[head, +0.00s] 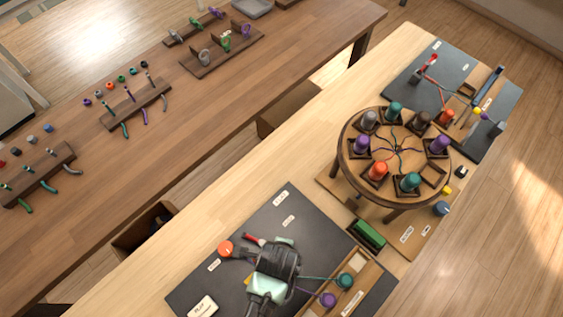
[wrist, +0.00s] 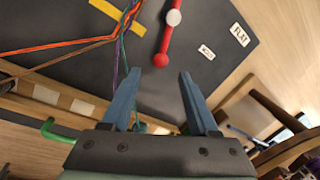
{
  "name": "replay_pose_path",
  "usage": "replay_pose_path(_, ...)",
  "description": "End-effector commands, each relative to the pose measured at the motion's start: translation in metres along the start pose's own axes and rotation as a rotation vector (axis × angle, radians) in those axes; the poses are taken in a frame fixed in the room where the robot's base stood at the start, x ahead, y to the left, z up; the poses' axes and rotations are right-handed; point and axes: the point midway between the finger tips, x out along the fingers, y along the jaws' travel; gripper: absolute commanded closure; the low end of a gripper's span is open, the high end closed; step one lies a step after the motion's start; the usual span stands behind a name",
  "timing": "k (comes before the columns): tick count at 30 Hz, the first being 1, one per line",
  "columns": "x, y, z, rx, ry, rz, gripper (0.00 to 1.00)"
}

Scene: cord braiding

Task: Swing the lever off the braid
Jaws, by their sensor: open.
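The red lever (wrist: 167,40) shows in the wrist view, with a round red knob at its near end and a white round piece partway along. A bit of the red lever (head: 253,239) shows in the head view beside my gripper. Orange, purple and green cords (wrist: 120,42) come together left of the lever; where they meet its far part is out of frame. My gripper (wrist: 159,77) is open and empty, its blue fingers pointing toward the knob, which appears between and just beyond the tips. In the head view, my arm hides most of this spot.
A dark mat (head: 290,208) lies underneath, with a yellow strip (wrist: 117,17) on it. An orange spool (head: 225,249) stands left of my gripper; green (head: 345,280) and purple (head: 328,300) spools stand to its right. A round braiding stand (head: 345,160) with several spools is farther right.

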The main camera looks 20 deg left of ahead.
Motion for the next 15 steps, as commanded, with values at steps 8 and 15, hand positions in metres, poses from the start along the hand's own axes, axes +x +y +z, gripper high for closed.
replay_pose_path(8, -0.048, 0.000, 0.000, 0.001, 0.000, -0.002, 0.40)
replay_pose_path(15, -0.071, 0.000, 0.000, 0.001, 0.000, 0.001, 0.40)
